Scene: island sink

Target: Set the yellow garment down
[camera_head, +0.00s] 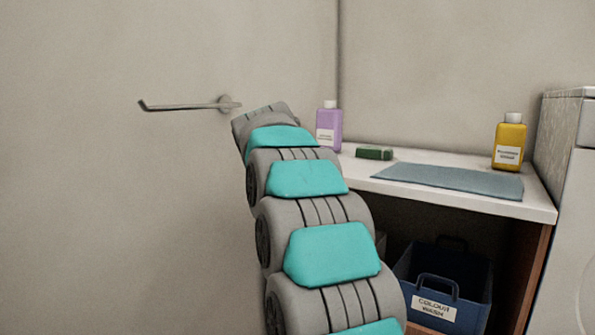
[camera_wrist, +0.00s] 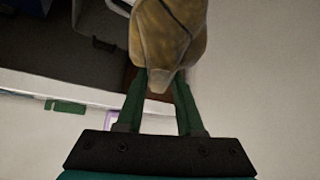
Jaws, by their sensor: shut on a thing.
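The yellow garment (camera_wrist: 168,35) shows in the wrist view as a bunched, brownish-yellow cloth hanging from my gripper. My gripper (camera_wrist: 160,84) has green fingers and is shut on one end of the garment. The rest of the cloth runs out past the top edge of the wrist view. In the head view my own arm hides both the gripper and the garment. A blue-grey mat (camera_head: 449,180) lies flat on the white counter (camera_head: 541,205). A blue basket (camera_head: 413,283) labelled "COLOUR WASH" stands under the counter, partly behind my arm.
A purple bottle (camera_head: 329,127), a small green block (camera_head: 374,153) and a yellow bottle (camera_head: 509,144) stand on the counter. A metal bar (camera_head: 185,107) sticks out from the wall at left. A white appliance (camera_head: 570,230) stands at far right. The mat's top is clear.

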